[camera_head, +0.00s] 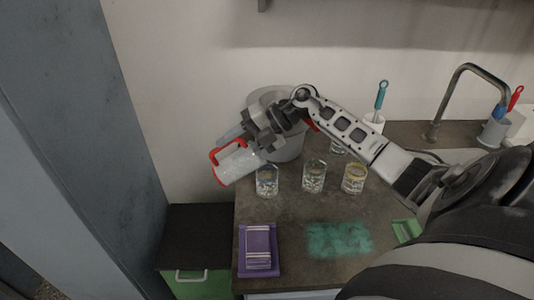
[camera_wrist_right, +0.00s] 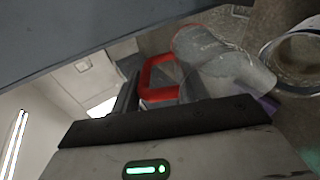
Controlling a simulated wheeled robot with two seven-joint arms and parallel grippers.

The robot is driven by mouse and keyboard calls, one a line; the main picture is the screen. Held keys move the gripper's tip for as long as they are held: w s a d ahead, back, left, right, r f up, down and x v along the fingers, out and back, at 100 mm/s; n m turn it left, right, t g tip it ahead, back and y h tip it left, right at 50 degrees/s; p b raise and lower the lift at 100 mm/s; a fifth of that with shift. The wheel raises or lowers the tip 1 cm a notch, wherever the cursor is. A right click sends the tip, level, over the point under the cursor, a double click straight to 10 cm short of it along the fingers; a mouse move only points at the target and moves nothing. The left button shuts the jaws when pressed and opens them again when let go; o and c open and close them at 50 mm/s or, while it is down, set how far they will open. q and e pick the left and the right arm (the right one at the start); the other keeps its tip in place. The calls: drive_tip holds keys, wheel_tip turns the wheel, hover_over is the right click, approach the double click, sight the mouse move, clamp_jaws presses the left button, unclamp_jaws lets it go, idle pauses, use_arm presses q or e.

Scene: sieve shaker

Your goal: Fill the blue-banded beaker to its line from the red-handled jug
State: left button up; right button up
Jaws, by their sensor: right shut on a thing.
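The blue-banded beaker (camera_head: 267,181) stands upright on the counter, just right of and below the jug in the head view. Pale bits show in it; its line and exact level are too small to tell. A glass rim (camera_wrist_right: 296,58) shows at the right of the wrist view. My left gripper is out of view.
A green-banded beaker (camera_head: 314,177) and a yellow-banded beaker (camera_head: 354,179) stand to the right. A large grey pot (camera_head: 287,150) is behind my gripper. A purple tray (camera_head: 258,262) and a green patch (camera_head: 338,239) lie in front. A sink tap (camera_head: 463,85) is at right.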

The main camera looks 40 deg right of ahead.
use_arm(q)
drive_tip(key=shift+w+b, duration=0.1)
drive_tip(key=shift+b, duration=0.25)
use_arm(e)
drive_tip(key=shift+d+r, duration=0.15)
use_arm(q)
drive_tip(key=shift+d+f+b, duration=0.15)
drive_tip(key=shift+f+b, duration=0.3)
drive_tip(key=shift+b, duration=0.2)
use_arm(e)
drive_tip(key=shift+s+d+r+t+y, duration=0.3)
drive_tip(key=shift+t+y, duration=0.2)
drive_tip(key=shift+y, duration=0.1)
idle(2.4)
